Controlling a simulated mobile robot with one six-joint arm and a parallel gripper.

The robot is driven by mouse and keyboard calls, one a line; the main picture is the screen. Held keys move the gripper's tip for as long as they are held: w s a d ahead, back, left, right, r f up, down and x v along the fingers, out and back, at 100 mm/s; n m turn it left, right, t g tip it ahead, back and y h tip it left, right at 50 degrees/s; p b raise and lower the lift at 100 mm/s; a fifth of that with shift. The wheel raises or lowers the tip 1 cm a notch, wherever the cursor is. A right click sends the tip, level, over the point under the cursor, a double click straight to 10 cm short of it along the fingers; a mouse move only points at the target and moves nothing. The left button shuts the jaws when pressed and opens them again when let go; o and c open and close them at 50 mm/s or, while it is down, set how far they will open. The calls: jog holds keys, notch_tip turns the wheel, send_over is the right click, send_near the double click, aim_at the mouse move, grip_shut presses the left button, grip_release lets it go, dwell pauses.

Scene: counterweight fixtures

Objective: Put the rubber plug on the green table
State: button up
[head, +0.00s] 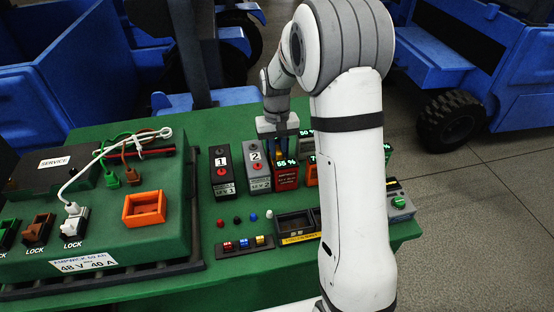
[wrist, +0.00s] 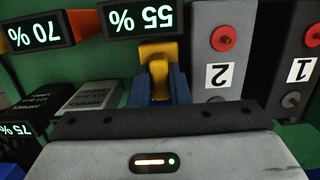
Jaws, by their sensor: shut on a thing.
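My gripper (head: 283,145) points down at the red unit (head: 286,178) with the "55 %" display on the green table (head: 220,290). In the wrist view its blue fingers (wrist: 160,85) are shut on a yellow-orange piece (wrist: 155,55), right beside the "55 %" display (wrist: 144,19). I cannot tell for certain whether this piece is the rubber plug, or whether it is still seated in the unit; its lower part is hidden.
Grey units marked 1 (head: 222,172) and 2 (head: 255,165) stand left of the red unit. Small coloured knobs, a fuse strip (head: 244,245) and a dark tray (head: 293,224) lie in front. My arm hides part of the right side.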

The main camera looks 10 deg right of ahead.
aim_at(278, 159)
jog(key=shift+f, duration=2.1)
jog(key=shift+f, duration=0.2)
jog(key=o, duration=0.5)
